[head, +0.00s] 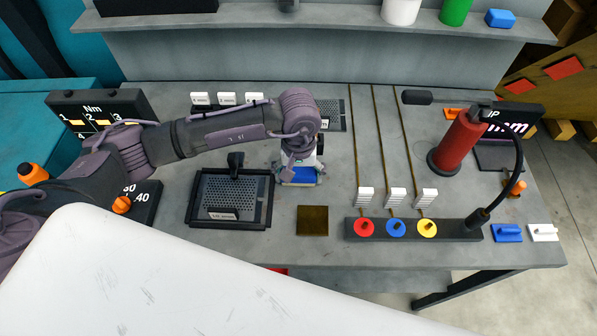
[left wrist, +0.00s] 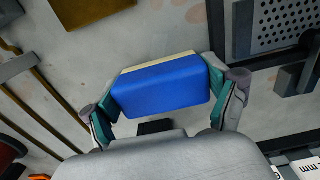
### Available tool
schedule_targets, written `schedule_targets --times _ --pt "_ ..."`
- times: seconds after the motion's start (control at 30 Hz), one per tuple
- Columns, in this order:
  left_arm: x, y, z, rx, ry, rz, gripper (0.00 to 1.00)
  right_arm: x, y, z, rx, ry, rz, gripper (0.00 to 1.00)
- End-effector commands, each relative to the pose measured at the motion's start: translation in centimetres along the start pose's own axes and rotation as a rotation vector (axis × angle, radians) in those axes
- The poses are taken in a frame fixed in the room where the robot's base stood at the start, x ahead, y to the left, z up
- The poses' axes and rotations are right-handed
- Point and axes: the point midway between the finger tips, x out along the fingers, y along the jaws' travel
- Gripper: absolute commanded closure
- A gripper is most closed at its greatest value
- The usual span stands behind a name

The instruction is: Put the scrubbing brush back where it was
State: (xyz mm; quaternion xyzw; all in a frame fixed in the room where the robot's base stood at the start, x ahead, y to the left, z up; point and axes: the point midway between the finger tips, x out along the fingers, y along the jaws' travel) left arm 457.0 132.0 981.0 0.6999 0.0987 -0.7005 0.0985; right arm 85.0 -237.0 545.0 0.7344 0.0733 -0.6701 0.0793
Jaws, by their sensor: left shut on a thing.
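The scrubbing brush, a blue block with a cream edge (left wrist: 160,92), sits between the two teal-tipped fingers of my left gripper (left wrist: 168,112) in the left wrist view. In the head view the left gripper (head: 299,160) points down over the middle of the grey workbench (head: 270,250), with the blue brush (head: 301,175) under it. The gripper is shut on the brush. The brush is close to the bench top; I cannot tell whether it touches. My right gripper is not in view.
A black-framed perforated tray (head: 228,222) lies just left of the brush. A brown square plate (head: 312,220) lies in front. Thin rods (head: 378,130) and a dark bar with coloured knobs (head: 410,230) are right, near a red cylinder (head: 456,143). Bare bench lies between.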

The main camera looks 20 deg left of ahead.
Motion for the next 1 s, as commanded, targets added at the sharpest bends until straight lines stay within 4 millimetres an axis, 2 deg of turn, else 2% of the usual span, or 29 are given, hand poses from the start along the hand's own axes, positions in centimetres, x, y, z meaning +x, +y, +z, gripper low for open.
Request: schedule_targets --times 0.17,0.2,0.23,0.57,0.7,0.87,1.0 --pt "0.4 0.0 0.0 0.000 0.001 0.000 0.62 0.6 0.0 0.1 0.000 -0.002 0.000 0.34" --pt "0.2 0.0 0.0 0.000 0.000 0.000 0.07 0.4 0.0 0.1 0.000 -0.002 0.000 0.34" --pt "0.2 0.0 0.0 0.000 0.000 0.000 0.02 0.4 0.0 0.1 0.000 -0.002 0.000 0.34" --pt "0.2 0.0 0.0 -0.001 0.000 0.000 0.00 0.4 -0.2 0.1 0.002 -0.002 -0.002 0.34" --pt "-0.4 0.0 -0.1 0.000 0.002 0.001 0.00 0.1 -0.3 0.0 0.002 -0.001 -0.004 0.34" --pt "-3.0 0.0 -0.1 0.002 0.006 0.002 0.00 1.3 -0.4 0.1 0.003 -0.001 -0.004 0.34" --pt "-6.2 0.0 -0.2 0.001 0.008 0.003 0.00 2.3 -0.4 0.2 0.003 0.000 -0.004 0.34"
